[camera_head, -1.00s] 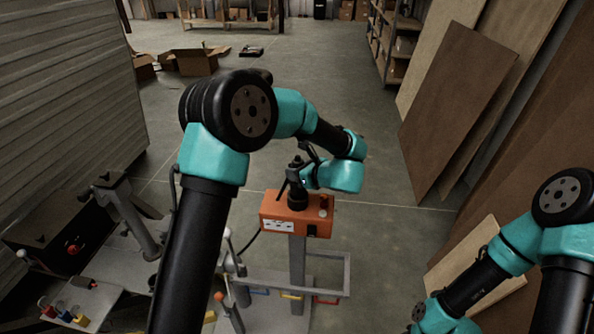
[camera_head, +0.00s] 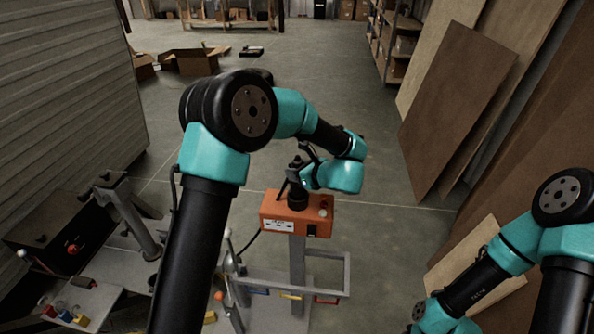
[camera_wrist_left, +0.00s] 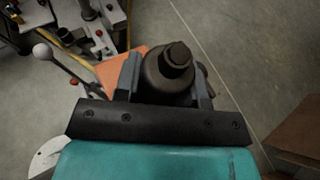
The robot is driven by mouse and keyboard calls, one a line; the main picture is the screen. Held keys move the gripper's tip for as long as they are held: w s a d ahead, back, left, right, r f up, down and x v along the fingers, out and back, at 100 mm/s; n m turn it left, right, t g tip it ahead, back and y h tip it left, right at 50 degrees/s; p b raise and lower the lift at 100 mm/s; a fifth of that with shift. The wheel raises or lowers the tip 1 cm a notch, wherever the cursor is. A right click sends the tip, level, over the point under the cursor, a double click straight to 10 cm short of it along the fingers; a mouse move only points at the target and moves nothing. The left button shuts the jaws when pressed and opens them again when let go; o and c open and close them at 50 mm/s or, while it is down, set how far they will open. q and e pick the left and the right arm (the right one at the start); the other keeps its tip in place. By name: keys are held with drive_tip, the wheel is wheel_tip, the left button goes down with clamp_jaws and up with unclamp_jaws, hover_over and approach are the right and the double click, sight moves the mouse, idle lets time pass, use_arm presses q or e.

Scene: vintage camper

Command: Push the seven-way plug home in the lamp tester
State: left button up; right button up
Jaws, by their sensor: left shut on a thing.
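The black seven-way plug (camera_head: 297,201) stands upright at the top of the box. My left gripper (camera_head: 296,187) is shut on it. In the left wrist view the plug (camera_wrist_left: 168,72) is between the two fingers (camera_wrist_left: 168,82), with the orange box (camera_wrist_left: 115,72) partly showing behind. The plug's lower end is hidden, so I cannot tell how deep it sits. My right gripper is out of view.
A grey frame (camera_head: 347,275) with coloured pieces stands low beside the post. A trailer hitch post (camera_head: 132,222) and a small tray of coloured parts (camera_head: 85,300) are at the left. Wooden boards (camera_head: 455,110) lean at the right.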

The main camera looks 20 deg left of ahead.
use_arm(q)
drive_tip(key=shift+f, duration=2.3)
idle(0.5)
drive_tip(key=shift+r, duration=2)
drive_tip(key=shift+f, duration=2.15)
idle(1.0)
